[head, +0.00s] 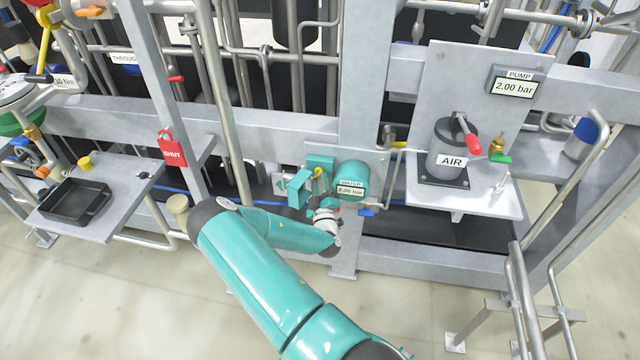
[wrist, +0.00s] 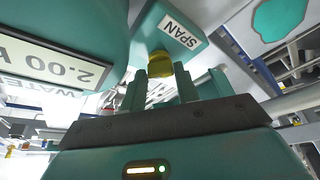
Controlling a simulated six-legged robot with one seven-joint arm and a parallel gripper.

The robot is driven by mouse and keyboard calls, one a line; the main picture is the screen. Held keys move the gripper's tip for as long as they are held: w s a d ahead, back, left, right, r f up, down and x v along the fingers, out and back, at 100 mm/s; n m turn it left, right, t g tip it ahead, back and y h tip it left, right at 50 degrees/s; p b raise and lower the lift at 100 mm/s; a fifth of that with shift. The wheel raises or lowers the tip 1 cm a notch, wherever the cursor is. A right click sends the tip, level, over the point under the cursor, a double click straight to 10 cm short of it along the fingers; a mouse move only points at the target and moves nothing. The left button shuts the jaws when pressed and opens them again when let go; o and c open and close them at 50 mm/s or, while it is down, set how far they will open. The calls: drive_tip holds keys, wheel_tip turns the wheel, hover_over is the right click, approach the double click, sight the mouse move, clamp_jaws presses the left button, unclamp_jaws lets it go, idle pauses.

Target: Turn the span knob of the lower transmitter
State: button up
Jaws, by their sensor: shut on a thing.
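The lower transmitter (head: 352,172) is a round teal housing with a display reading 2.00 bar. Its display (wrist: 55,62) shows upside down at the left of the wrist view. A teal block with a SPAN label (wrist: 180,34) carries the yellow span knob (wrist: 160,64). The knob (head: 318,172) is small in the head view. My gripper (wrist: 162,76) is shut on the knob, with a finger on either side of it. In the head view my gripper (head: 321,187) is at the transmitter's left side, partly hidden among teal parts.
A grey shelf with an AIR canister (head: 449,150) and a PUMP display (head: 515,87) stands to the right. A black tray (head: 75,203) rests on a shelf at left. A red SHUT tag (head: 172,150) hangs near an upright post. Pipes and frame beams surround the transmitter; the floor in front is open.

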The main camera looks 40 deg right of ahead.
drive_tip(key=o, duration=1)
drive_tip(key=v, duration=1.4)
